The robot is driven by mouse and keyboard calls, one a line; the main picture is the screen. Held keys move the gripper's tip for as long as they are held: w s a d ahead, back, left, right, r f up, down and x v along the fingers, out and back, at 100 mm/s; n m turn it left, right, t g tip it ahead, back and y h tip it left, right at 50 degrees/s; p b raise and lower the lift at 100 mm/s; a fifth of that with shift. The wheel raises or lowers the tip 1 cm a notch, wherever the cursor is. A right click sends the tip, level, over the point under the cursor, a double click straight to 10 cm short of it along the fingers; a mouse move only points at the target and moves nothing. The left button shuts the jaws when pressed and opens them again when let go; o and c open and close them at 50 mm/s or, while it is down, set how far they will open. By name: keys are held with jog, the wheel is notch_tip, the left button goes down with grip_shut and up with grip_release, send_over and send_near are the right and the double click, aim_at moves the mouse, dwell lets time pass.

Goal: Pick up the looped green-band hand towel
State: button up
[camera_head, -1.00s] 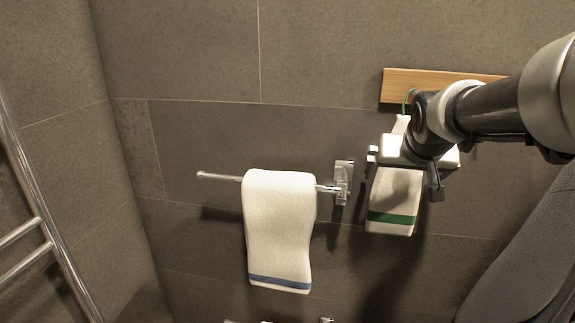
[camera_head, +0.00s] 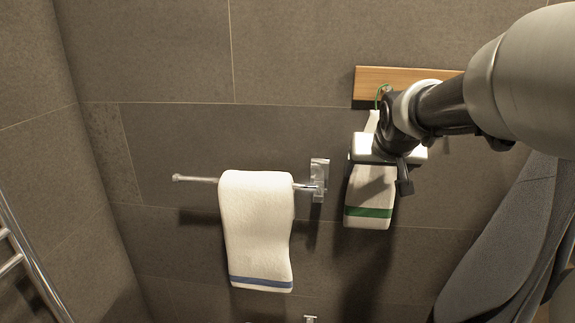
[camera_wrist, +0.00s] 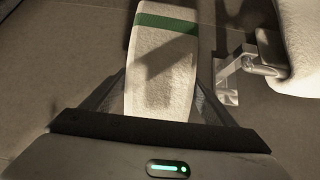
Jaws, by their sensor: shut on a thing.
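The green-band hand towel (camera_head: 369,196) is white with a green stripe near its lower end. It hangs by a green loop (camera_head: 381,94) at the wooden rail on the wall. My gripper (camera_head: 378,160) is in front of the towel's upper part and shut on it. In the wrist view the towel (camera_wrist: 162,70) runs between the two fingers of my gripper (camera_wrist: 163,98), with its green band at the top of the picture. My arm and gripper hide part of the towel's top, and the loop's contact with the rail is partly hidden.
A white towel with a blue band (camera_head: 256,230) hangs over a metal bar (camera_head: 195,180) to the left; its wall bracket (camera_head: 319,180) is close beside the green-band towel. The wooden rail (camera_head: 400,77) is above. Grey cloth (camera_head: 500,235) hangs at right. A chrome rack (camera_head: 30,265) stands at far left.

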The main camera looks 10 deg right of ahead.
jog(key=s+a+r+b, duration=0.1)
jog(key=s+a+b, duration=0.1)
jog(key=s, duration=0.6)
jog(key=s+a+r+b, duration=0.1)
jog(key=s+a+r, duration=0.1)
jog(key=s, duration=0.7)
jog(key=shift+s+a+b, duration=0.2)
jog(key=shift+a+b, duration=0.2)
jog(key=shift+a, duration=0.1)
